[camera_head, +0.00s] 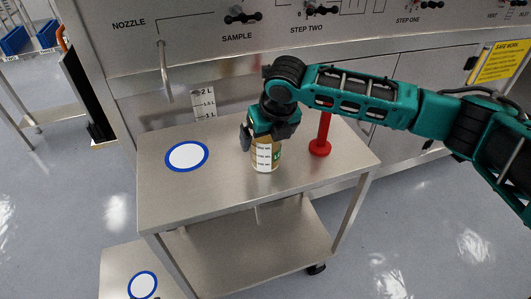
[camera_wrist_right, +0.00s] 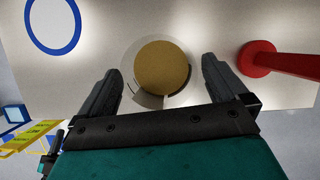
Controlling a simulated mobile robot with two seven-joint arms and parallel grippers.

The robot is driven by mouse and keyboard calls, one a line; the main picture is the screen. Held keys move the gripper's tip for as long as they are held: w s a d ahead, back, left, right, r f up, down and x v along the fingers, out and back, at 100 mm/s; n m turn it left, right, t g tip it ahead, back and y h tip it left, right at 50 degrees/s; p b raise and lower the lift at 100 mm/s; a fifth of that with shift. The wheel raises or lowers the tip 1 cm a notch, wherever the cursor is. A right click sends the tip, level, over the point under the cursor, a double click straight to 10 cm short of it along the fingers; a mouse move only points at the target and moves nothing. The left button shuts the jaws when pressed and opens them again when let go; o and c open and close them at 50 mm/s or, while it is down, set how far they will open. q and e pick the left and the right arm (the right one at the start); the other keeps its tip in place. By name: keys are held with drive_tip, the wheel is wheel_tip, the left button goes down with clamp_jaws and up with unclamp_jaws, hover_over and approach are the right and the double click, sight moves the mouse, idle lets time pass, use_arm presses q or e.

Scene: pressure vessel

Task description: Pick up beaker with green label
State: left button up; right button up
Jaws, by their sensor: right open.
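In the right wrist view the beaker (camera_wrist_right: 166,68) shows from above as a tan disc in a clear rim, in front of and between the two open fingers of my right gripper (camera_wrist_right: 172,85). A gap shows on each side of it. The upper rim is hidden by the gripper in the head view. My left gripper is out of view.
A red stand with a round base (camera_head: 320,148) is right of the beaker. A blue-ringed white circle (camera_head: 187,156) marks the cart top (camera_head: 165,195) at left.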

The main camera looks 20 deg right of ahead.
drive_tip(key=shift+w+f, duration=0.1)
drive_tip(key=shift+f, duration=0.2)
drive_tip(key=c, duration=1.2)
drive_tip(key=shift+r, duration=0.1)
drive_tip(key=shift+c, duration=0.2)
